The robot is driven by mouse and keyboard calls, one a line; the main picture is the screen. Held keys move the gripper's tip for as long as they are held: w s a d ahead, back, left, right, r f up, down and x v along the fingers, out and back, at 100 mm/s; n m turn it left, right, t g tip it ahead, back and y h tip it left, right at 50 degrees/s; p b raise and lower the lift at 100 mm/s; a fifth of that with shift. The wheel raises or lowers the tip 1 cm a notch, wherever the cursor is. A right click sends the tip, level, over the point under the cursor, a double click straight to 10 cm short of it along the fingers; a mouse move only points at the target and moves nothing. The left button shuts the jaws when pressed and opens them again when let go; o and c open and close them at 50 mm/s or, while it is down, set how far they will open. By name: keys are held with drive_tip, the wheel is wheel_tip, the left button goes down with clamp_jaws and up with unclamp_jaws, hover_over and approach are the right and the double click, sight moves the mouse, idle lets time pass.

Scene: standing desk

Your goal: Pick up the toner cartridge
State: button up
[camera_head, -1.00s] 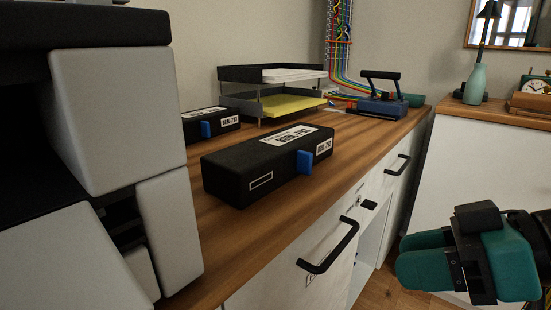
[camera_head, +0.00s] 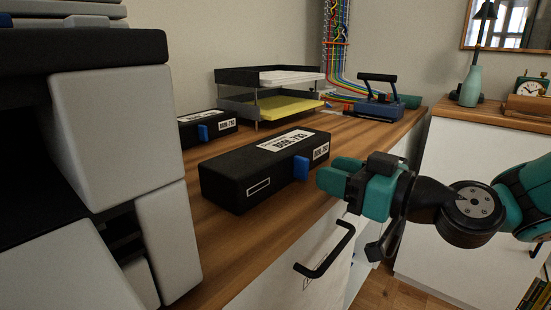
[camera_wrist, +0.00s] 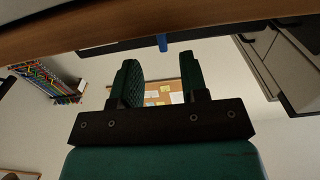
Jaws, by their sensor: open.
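A black toner cartridge (camera_head: 255,172) with white labels and a blue tab (camera_head: 301,168) lies on the wooden desk near its front edge. A second, similar black cartridge (camera_head: 208,129) lies behind it, partly hidden by the grey machine. My gripper (camera_head: 337,174) is just right of the near cartridge, close to the blue tab, by the desk's front edge. It is open and holds nothing. In the wrist view my two green fingers (camera_wrist: 160,78) stand apart, with a small blue piece (camera_wrist: 162,42), which looks like the tab, beyond them at the wooden edge.
A large grey and black machine (camera_head: 120,130) fills the left. A paper tray stand (camera_head: 265,92) and a blue hole punch (camera_head: 378,100) stand farther back on the desk (camera_head: 225,250). A black drawer handle (camera_head: 328,255) sticks out from the white front below my gripper.

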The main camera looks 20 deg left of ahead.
sight(308, 164)
drive_tip(key=x, duration=0.5)
drive_tip(key=shift+a+r, duration=0.15)
drive_tip(key=shift+a, duration=0.05)
clamp_jaws()
